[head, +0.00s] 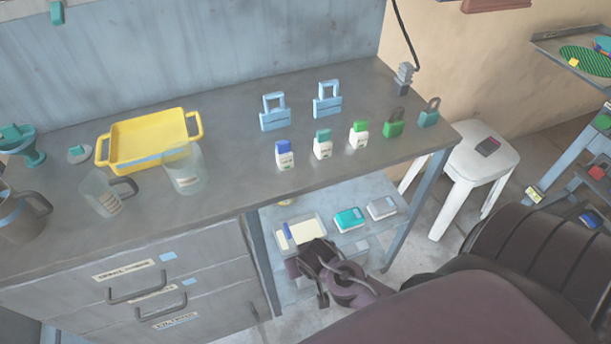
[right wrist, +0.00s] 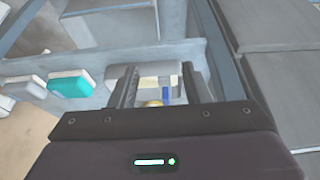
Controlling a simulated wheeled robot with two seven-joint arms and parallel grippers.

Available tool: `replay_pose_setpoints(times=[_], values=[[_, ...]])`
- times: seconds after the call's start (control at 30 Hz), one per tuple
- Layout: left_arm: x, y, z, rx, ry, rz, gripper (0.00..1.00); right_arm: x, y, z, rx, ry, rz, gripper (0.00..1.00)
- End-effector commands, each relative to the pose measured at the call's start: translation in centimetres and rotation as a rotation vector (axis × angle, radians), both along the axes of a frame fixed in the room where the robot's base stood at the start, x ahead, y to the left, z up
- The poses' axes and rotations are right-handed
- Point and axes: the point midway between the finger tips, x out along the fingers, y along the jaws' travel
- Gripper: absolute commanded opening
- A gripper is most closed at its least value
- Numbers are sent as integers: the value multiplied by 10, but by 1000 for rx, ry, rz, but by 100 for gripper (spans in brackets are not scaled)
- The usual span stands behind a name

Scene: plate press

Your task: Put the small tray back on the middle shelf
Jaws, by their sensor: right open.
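A small pale grey tray (head: 317,219) with cream and blue items in it is at the lower shelf level under the bench, at the left of the shelf (head: 350,200). In the right wrist view the small tray (right wrist: 146,82) shows between the two fingers, partly hidden by them. My right gripper (head: 308,262) is open, at the near side of the small tray in the head view. I cannot tell whether the fingers touch the tray. My left gripper is not in view.
On the same shelf a teal-lidded box (head: 350,219) and a grey-lidded box (head: 382,208) stand right of the tray. A bench leg (head: 262,265) and drawers (head: 150,300) are close on the left. A yellow tray (head: 150,137), bottles and padlocks stand on the benchtop (head: 230,150).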

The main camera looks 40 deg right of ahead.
Motion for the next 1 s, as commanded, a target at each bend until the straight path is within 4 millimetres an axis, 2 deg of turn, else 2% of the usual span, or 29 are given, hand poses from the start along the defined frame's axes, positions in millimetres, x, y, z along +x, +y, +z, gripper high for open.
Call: replay_pose_setpoints(times=[0.1, 0.3, 0.4, 0.47, 0.57, 0.7, 0.8, 0.9, 1.0], values=[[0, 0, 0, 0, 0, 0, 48, -7, 2, 0, 0, 1, 1, 43], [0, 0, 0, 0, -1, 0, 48, -8, 2, -1, 0, 0, 1, 43], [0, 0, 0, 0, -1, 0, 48, -10, -1, -15, -10, 13, 14, 43], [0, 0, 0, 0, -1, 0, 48, -15, -4, -35, -22, 31, 36, 43], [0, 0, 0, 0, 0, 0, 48, -31, -12, -88, -49, 77, 98, 43], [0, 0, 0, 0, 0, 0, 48, -76, -17, -172, -64, 155, 220, 43], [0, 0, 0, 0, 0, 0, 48, -118, -14, -220, -55, 204, 302, 43], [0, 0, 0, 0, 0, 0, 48, -157, -7, -253, -38, 243, 368, 43], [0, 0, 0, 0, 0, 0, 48, -185, -1, -272, -22, 264, 410, 43]])
